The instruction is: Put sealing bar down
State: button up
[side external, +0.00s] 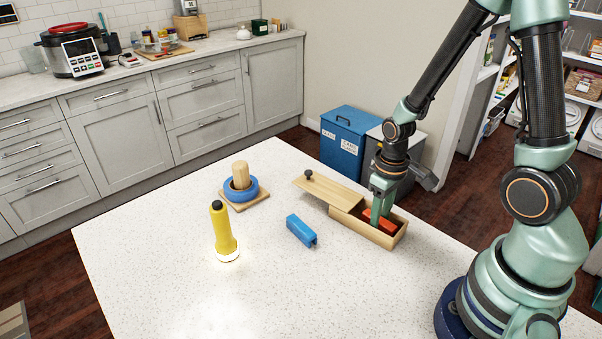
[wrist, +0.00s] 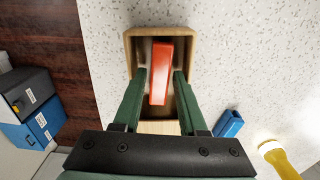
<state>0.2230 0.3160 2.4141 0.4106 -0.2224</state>
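An orange-red bar (side external: 378,219) lies in the open part of a wooden box (side external: 398,238). In the wrist view the bar (wrist: 160,70) lies lengthwise between my fingers, slightly tilted. My gripper (side external: 379,212) points down into the box. In the wrist view my gripper (wrist: 160,82) is open, one finger on each side of the bar with narrow gaps visible. The box's wooden lid (side external: 328,190), with a dark knob, is slid to the left. The bar's underside is hidden.
A blue block (side external: 300,231) lies left of the box. A yellow flashlight (side external: 222,232) stands upright with its lit end down. A blue ring (side external: 239,192) sits around a wooden peg on a square base. The white tabletop (side external: 150,250) is clear at the front left.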

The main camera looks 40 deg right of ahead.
jog(key=shift+r, duration=0.1)
jog(key=a+r+t, duration=0.2)
jog(key=a+r, duration=0.1)
jog(key=r, duration=0.8)
jog(key=a+r+t, duration=0.3)
jog(key=r, duration=0.8)
jog(key=shift+w+a+r+t, duration=0.15)
jog(key=shift+w+r+t, duration=0.15)
jog(key=shift+r, duration=0.1)
